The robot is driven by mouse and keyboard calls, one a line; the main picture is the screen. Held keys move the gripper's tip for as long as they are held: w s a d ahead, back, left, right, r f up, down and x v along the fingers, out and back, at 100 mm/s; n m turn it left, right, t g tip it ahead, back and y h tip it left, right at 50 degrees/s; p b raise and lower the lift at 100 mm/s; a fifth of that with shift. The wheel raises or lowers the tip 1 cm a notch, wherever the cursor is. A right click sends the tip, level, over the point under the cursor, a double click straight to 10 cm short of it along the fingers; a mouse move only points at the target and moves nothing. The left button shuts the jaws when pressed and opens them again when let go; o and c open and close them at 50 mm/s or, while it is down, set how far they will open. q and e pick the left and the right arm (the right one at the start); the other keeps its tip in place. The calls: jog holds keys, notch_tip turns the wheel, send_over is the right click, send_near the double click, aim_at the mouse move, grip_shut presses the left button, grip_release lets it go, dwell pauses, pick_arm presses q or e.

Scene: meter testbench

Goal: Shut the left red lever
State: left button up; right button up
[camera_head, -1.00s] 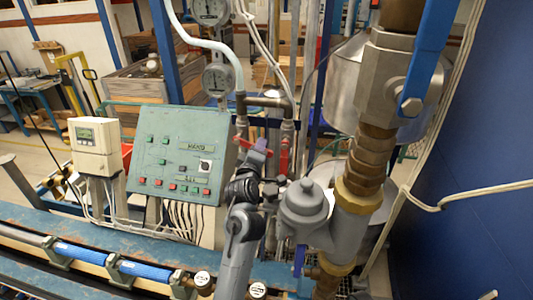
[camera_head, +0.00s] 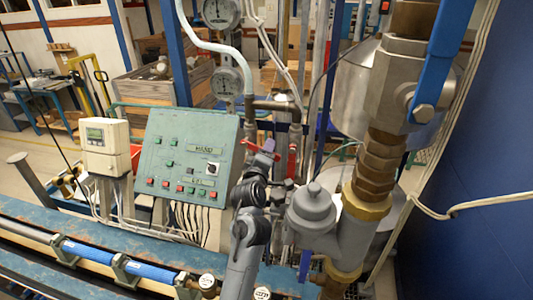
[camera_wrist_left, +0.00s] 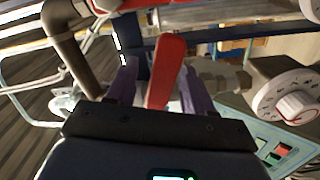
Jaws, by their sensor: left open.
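The left red lever shows in the left wrist view (camera_wrist_left: 166,70) as a flat red handle standing between the two purple fingers of my left gripper (camera_wrist_left: 158,82). The fingers are spread, with the lever in the gap; any contact is unclear. In the head view, my left gripper (camera_head: 264,152) is at the pipes just right of the green control panel. Only a little red of the left lever (camera_head: 252,146) shows beside it; the rest is hidden. A second red lever (camera_head: 292,160) hangs on the pipe to the right. My right gripper is not in view.
The green control panel (camera_head: 185,155) stands close left of my arm. A grey valve body (camera_head: 311,205) and a thick brass pipe (camera_head: 376,160) stand close right. Two round gauges (camera_head: 226,82) are above. A blue lever (camera_head: 440,60) is at upper right.

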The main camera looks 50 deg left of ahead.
pick_arm(q)
jog(key=b+v, duration=0.1)
jog(key=v, duration=0.6)
jog(key=shift+b, duration=0.35)
jog(key=shift+s+d, duration=0.1)
